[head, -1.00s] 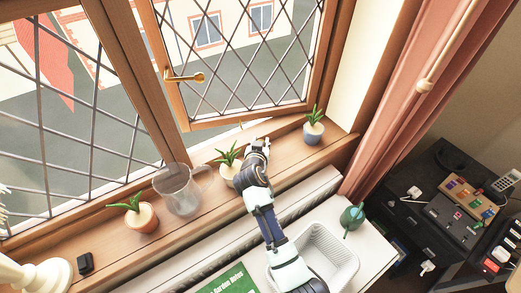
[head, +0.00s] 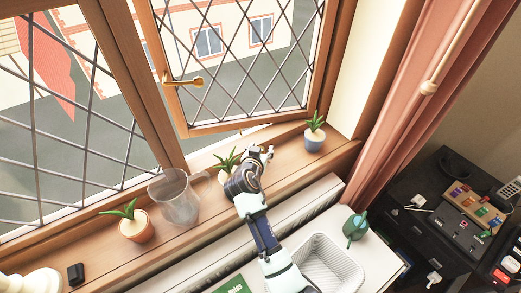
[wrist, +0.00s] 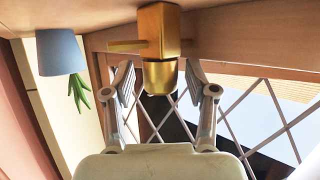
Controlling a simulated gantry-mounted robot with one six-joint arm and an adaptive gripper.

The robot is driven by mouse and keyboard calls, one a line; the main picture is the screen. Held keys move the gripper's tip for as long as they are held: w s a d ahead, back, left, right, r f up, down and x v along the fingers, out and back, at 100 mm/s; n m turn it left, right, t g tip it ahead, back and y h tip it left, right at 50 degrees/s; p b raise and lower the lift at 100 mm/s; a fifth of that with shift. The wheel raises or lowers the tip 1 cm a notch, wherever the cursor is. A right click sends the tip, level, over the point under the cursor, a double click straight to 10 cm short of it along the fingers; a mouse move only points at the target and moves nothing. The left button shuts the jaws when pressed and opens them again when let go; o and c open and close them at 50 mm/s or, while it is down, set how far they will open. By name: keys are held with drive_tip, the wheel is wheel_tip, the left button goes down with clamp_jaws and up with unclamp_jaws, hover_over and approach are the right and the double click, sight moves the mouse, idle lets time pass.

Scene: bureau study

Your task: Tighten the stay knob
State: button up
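The stay knob (wrist: 160,77) is a short brass cylinder below a square brass block (wrist: 158,30) in the wrist view, which looks upside down. My gripper (wrist: 160,84) is open, with one finger on each side of the knob and a visible gap on both sides. In the head view my gripper (head: 262,153) is low over the sill by the bottom of the open window casement (head: 250,122). The knob cannot be made out there.
A blue-potted plant (head: 314,140) stands close right of my gripper; another potted plant (head: 227,161) is just left. A clear jug (head: 178,200) and a terracotta-potted plant (head: 134,228) stand further left. A brass handle (head: 183,82) sits on the casement.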

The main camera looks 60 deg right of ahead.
idle(0.4)
